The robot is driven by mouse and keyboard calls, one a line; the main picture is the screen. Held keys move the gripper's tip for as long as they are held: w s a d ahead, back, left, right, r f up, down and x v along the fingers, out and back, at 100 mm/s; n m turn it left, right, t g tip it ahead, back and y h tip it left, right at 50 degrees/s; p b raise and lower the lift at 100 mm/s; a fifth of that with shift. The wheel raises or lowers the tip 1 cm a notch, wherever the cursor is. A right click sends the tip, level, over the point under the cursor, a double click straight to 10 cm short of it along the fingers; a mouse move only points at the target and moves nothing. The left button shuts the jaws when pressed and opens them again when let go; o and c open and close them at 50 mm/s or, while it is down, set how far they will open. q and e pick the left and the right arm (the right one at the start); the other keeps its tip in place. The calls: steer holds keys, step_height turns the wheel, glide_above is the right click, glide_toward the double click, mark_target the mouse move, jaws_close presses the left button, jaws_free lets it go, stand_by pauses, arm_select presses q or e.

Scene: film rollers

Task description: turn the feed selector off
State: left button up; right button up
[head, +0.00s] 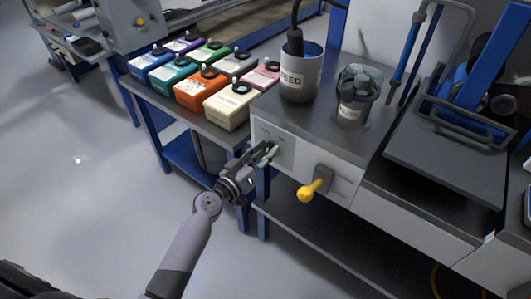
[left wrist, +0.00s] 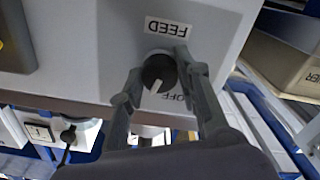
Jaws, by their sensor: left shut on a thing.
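The feed selector (left wrist: 159,72) is a round dark knob with a white pointer mark, on a pale panel. A FEED label (left wrist: 168,27) reads upside down above it in the left wrist view. An OFF mark (left wrist: 170,97) is printed at its lower right. The pointer mark points down in that view, close to the left side of OFF. My left gripper (left wrist: 156,76) has its fingers on both sides of the knob and is shut on it. In the head view the left gripper (head: 268,153) is at the cabinet's front panel, hiding the knob. My right gripper is not in view.
A yellow-handled lever (head: 312,190) sticks out of the cabinet front right of the gripper. Several coloured boxes (head: 200,88) stand on the bench at left. A labelled FEED pot (head: 300,75) and another container (head: 355,100) stand on the cabinet top.

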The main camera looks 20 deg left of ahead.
arm_select(q)
steer(key=shift+n, duration=1)
steer(key=n, duration=0.3)
steer(key=shift+n, duration=1.8)
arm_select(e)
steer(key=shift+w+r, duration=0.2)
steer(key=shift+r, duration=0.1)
arm_select(q)
steer(key=shift+n, duration=0.3)
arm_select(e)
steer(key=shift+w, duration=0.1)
arm_select(q)
steer(key=o, duration=1.1)
steer(key=shift+o, duration=0.2)
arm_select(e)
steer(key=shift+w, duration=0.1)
